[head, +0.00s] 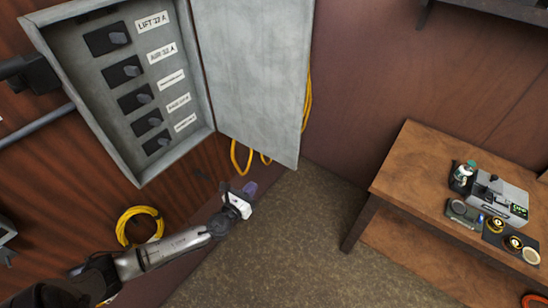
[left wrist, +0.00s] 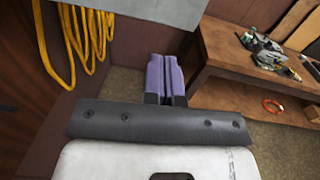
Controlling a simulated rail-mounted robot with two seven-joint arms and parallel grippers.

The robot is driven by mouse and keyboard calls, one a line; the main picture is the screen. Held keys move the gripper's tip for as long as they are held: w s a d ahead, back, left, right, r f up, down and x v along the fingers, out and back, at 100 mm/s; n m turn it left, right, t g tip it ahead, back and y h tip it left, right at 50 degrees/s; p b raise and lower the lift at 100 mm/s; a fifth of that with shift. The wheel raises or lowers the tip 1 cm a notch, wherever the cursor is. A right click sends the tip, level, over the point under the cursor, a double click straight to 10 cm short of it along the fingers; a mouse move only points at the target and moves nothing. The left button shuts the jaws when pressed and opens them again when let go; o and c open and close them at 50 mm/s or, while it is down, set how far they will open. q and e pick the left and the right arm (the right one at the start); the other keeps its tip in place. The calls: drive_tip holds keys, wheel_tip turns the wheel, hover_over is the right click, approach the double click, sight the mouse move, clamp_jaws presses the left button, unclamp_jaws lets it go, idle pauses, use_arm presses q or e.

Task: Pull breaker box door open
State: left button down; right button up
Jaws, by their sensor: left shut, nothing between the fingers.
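The grey breaker box (head: 132,80) is on the wood-panelled wall at the upper left of the head view, with several labelled switches in a column inside. Its grey door (head: 258,75) stands wide open to the right of the box. My left gripper (head: 250,188) is below the door's lower edge and apart from it. In the left wrist view its purple fingers (left wrist: 165,77) are together with nothing between them. A grey panel, seemingly the door's lower part (left wrist: 165,10), crosses the top of that view. My right gripper is not in view.
A wooden table (head: 415,165) at the right carries a grey device (head: 498,200) and small items. Yellow cable (head: 307,100) hangs behind the door. A yellow coil (head: 139,226) is at the lower left. The floor (head: 290,240) between wall and table is clear.

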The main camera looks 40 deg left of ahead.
sight(279, 158)
use_arm(q)
drive_tip(key=shift+m, duration=0.4)
drive_tip(key=w, duration=0.4)
drive_tip(key=w+a, duration=0.1)
drive_tip(key=w, duration=0.7)
drive_tip(key=shift+a, duration=0.25)
drive_tip(key=shift+w+a, duration=0.15)
drive_tip(key=shift+w, duration=0.85)
